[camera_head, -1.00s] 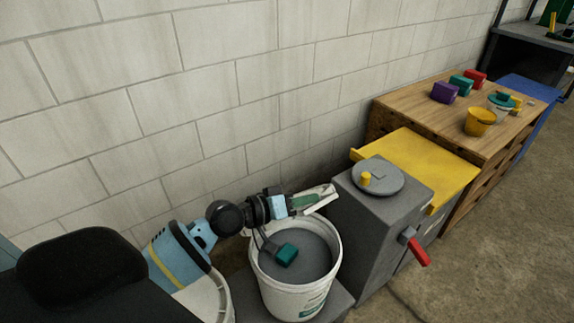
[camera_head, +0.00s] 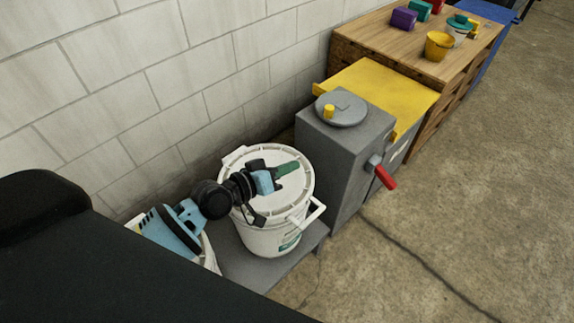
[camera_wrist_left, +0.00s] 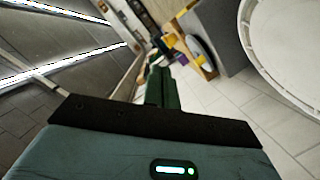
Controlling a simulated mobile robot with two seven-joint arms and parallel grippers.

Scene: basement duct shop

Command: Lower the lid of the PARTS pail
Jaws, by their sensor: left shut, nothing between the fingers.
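The white pail (camera_head: 268,238) stands on a low grey ledge; its printing is too small to read. Its white lid (camera_head: 294,195) lies across the mouth, looks about level and hides the inside. Whether the rim is seated all round I cannot tell. A white tab or handle (camera_head: 312,213) sticks out at the lid's right front. My left gripper (camera_head: 288,168), shut and empty, is over the lid's far part; contact is unclear. In the left wrist view the green fingers (camera_wrist_left: 158,85) are together, and a white round rim, seemingly the lid (camera_wrist_left: 290,50), is at the right.
A grey box (camera_head: 335,165) with a round grey plate (camera_head: 342,108) and red lever (camera_head: 383,178) stands right of the pail. Beyond are a yellow panel (camera_head: 375,85) and a wooden bench (camera_head: 390,40). The block wall (camera_head: 120,90) is close behind. Floor at right is clear.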

